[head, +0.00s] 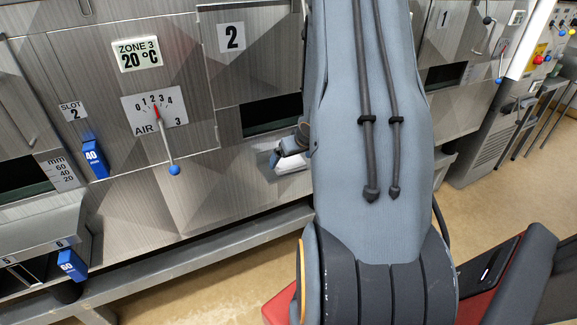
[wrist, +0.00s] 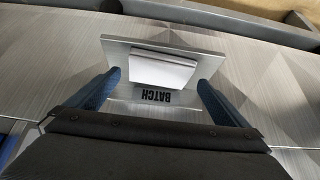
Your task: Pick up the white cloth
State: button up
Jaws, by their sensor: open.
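The white cloth (wrist: 163,70) looks like a flat folded block in the wrist view. It lies on a small metal shelf (wrist: 193,100) marked BATCH. In the head view, the cloth (head: 293,164) shows as a white patch low on the machine front, partly hidden by my arm. My gripper (wrist: 158,79) is open, with one blue finger at each side of the cloth in the picture. The fingers look apart from the cloth, and I cannot tell their height above it. In the head view, my gripper (head: 277,158) is mostly hidden behind my arm.
The grey machine front has a dark slot (head: 271,112) above the shelf. An AIR lever with a blue knob (head: 174,169) sticks out to the left, as do blue tags (head: 94,159). A metal rail (head: 205,247) runs along the bottom, with open floor in front.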

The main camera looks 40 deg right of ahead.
aim_at(291, 164)
jog(key=shift+x, duration=1.15)
jog(key=c, duration=0.9)
jog(key=shift+r, duration=0.15)
jog(key=shift+s+r, duration=0.2)
jog(key=shift+r, duration=0.15)
notch_tip(291, 164, up, 7)
jog(key=shift+f+p, duration=0.25)
jog(key=shift+p, duration=0.5)
jog(key=s+a+p, duration=0.2)
jog(key=s, duration=0.7)
jog(key=s+a+p, duration=0.2)
jog(key=s, duration=0.8)
jog(key=shift+a, duration=0.35)
